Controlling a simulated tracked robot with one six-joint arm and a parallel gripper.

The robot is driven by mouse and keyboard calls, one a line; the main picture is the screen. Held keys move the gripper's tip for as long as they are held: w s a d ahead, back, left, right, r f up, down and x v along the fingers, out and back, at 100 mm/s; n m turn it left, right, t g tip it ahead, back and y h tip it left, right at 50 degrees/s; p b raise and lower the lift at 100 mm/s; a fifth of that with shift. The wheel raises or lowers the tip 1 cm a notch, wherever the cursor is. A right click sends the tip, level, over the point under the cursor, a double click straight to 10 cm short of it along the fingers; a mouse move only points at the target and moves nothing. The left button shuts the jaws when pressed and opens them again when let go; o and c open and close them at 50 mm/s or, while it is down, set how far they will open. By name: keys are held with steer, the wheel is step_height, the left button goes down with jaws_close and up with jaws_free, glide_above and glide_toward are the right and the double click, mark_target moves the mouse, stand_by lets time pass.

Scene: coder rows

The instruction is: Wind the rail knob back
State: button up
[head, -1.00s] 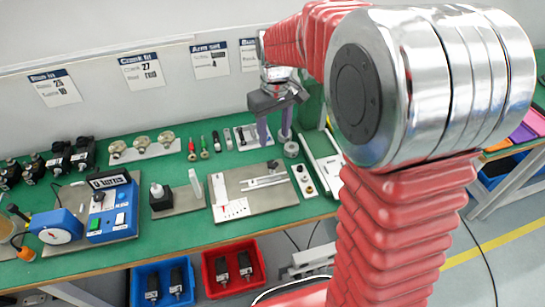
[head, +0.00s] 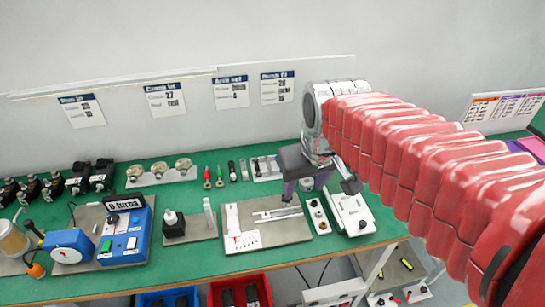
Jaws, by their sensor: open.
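The rail plate (head: 240,240) lies on the green bench, with a white graduated scale at its left and a slim metal rail (head: 278,214) across it. The dark rail knob is not clearly visible; my gripper covers the plate's far right edge. My gripper (head: 305,188) is open, with its dark body above the plate's far right corner and its purple fingers pointing down. One finger overlaps the plate's far edge in the picture. I cannot tell whether it touches anything.
A small panel with round parts (head: 319,216) and a white tray (head: 352,214) stand right of the plate. A black block (head: 174,224) and a blue counter box (head: 125,236) stand left. Small tools and valve-like parts line the back. Bins sit below the front edge.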

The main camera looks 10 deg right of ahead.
steer(key=s+m+t, duration=0.1)
steer(key=s, duration=0.7)
steer(key=shift+s+a+f+t, duration=0.15)
steer(key=shift+a+f+t, duration=0.05)
steer(key=shift+t, duration=0.2)
